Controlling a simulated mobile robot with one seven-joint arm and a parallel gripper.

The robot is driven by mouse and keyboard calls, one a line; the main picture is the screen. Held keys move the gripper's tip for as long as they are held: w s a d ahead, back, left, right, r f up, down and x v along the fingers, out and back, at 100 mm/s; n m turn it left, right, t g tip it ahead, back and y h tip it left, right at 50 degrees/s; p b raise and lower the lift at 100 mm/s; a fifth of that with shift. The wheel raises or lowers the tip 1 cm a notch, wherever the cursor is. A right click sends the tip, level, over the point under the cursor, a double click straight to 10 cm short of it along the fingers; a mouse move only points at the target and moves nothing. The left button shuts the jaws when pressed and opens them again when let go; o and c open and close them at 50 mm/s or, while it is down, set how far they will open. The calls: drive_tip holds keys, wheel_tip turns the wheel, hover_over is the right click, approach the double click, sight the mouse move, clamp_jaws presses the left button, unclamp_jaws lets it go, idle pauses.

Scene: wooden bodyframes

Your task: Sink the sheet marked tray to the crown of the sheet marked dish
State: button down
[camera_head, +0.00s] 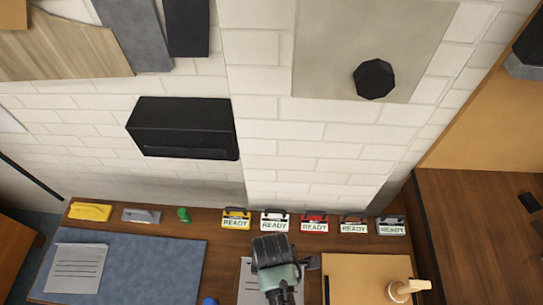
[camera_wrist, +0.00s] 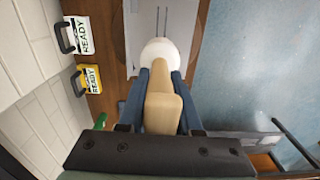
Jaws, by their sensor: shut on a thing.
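A white printed sheet (camera_head: 76,268) lies on the blue mat at the left. Another pale sheet (camera_head: 246,280) lies on the brown table, partly hidden by my arm. A pale sheet with dark lines also shows at the top of the wrist view (camera_wrist: 143,20). No "tray" or "dish" marking is readable. My gripper (camera_head: 277,268) is over the middle sheet in the head view. In the wrist view my gripper (camera_wrist: 161,95) is shut on a tan wooden handle (camera_wrist: 163,110) with a white round end (camera_wrist: 159,50). That end overlaps the sheet; I cannot tell whether it touches.
Several READY tags (camera_head: 315,224) line the table's back edge. Yellow (camera_head: 90,211), grey (camera_head: 141,215) and green (camera_head: 184,215) items lie left of them. A white round piece with a wooden handle (camera_head: 400,291) stands on a tan board (camera_head: 350,275). The blue mat (camera_head: 150,265) has free room.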

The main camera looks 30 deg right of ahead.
idle(0.3)
wheel_tip(320, 180, down, 10)
drive_tip(key=b, duration=0.7)
drive_tip(key=shift+r, duration=0.15)
drive_tip(key=shift+r+p, duration=0.5)
wheel_tip(320, 180, up, 8)
drive_tip(key=p, duration=0.6)
drive_tip(key=shift+r, duration=0.25)
drive_tip(key=shift+s, duration=0.1)
drive_tip(key=s+a+r, duration=0.2)
drive_tip(key=s, duration=0.6)
drive_tip(key=shift+s+a, duration=0.25)
